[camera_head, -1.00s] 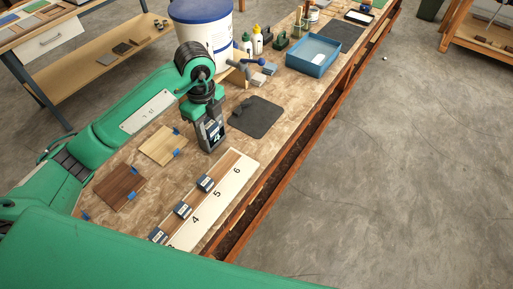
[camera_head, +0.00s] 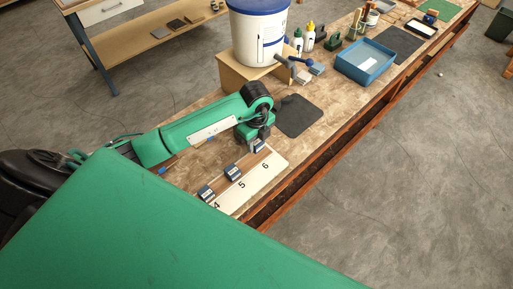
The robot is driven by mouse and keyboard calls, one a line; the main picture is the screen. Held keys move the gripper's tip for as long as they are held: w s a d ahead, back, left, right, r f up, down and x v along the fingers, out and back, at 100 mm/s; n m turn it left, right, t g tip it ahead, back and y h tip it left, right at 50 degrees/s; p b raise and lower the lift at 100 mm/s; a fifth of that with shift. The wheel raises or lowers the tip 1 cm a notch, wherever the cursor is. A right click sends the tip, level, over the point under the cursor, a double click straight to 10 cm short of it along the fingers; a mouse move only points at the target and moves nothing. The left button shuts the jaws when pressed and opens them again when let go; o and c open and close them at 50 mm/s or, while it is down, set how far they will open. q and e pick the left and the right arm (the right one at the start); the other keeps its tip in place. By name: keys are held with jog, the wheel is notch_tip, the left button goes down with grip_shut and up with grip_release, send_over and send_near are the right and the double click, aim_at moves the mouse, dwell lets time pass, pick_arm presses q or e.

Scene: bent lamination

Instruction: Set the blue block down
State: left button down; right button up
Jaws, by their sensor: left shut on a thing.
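The numbered strip (camera_head: 252,190) lies along the bench, with 4, 5 and 6 readable. One dark blue block with a pale label (camera_head: 206,192) sits beside 4 and another (camera_head: 233,171) beside 5. My left gripper (camera_head: 257,145) points down at the far end of the strip, beside 6. It is shut on a blue block (camera_head: 259,148), of which only a small labelled face shows below the green wrist. I cannot tell whether this block touches the strip. My left forearm hides the bench behind it. My right gripper is not in view.
A dark mat (camera_head: 298,116) lies just beyond the gripper. A white bucket with a blue lid (camera_head: 258,35) stands on a wooden stand (camera_head: 240,75). A blue tray (camera_head: 365,62), bottles and tools stand farther along. The bench's front edge runs close to the strip.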

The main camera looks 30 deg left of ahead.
aim_at(256, 157)
pick_arm(q)
notch_tip(256, 157, down, 5)
jog(key=shift+r+p, duration=0.2)
jog(key=shift+p, duration=0.35)
jog(key=shift+f, duration=0.45)
jog(key=shift+f, duration=0.1)
jog(key=c, duration=0.9)
grip_release()
